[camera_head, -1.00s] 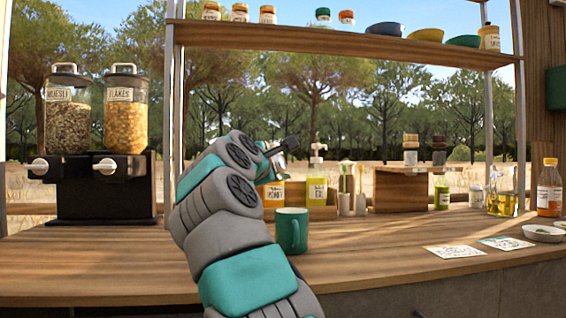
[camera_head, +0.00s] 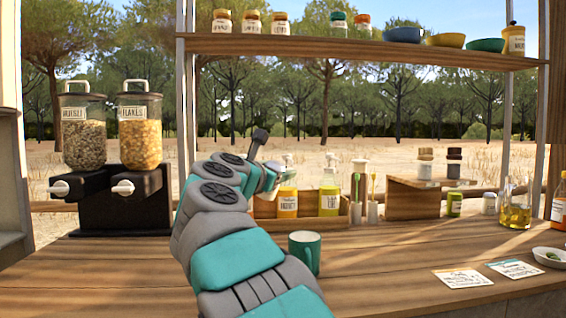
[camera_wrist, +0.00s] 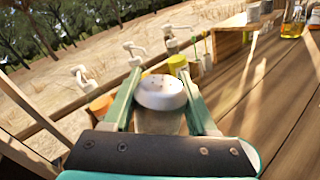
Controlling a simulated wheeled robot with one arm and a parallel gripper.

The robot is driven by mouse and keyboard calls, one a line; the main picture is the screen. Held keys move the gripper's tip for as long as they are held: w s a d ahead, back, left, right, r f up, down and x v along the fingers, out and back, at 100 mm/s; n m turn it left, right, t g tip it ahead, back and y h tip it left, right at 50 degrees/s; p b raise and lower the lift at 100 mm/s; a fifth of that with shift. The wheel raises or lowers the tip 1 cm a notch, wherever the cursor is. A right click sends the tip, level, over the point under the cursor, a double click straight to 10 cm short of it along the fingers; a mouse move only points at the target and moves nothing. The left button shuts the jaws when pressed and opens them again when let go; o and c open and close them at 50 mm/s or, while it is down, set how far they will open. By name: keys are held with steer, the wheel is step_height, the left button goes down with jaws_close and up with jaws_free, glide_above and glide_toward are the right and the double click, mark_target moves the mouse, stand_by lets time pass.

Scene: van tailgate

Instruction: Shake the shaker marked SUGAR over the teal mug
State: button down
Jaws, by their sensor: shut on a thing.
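In the wrist view, my gripper (camera_wrist: 165,105) is shut on a clear shaker with a white perforated cap (camera_wrist: 160,92), held between two green fingers. Its label does not show in either view, so I cannot read SUGAR on it. The arm mostly hides the shaker in the head view. The mug does not show in the wrist view.
A wooden box of pump bottles (camera_head: 328,199) stands behind the mug. Two other shakers (camera_head: 425,166) stand on a small wooden riser (camera_head: 412,203). Cereal dispensers (camera_head: 112,140) are at left, and a shelf (camera_head: 350,50) runs overhead. Cards (camera_head: 462,278) lie at right. The counter's front left is clear.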

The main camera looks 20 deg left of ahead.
steer(key=shift+a+r+n, duration=0.3)
steer(key=shift+r+n, duration=0.05)
steer(key=shift+n, duration=0.35)
steer(key=shift+a+r+n, duration=0.2)
steer(key=shift+r+n, duration=0.2)
steer(key=shift+n, duration=0.35)
steer(key=shift+a+r+n, duration=0.2)
steer(key=shift+r+n, duration=0.15)
steer(key=shift+n, duration=0.4)
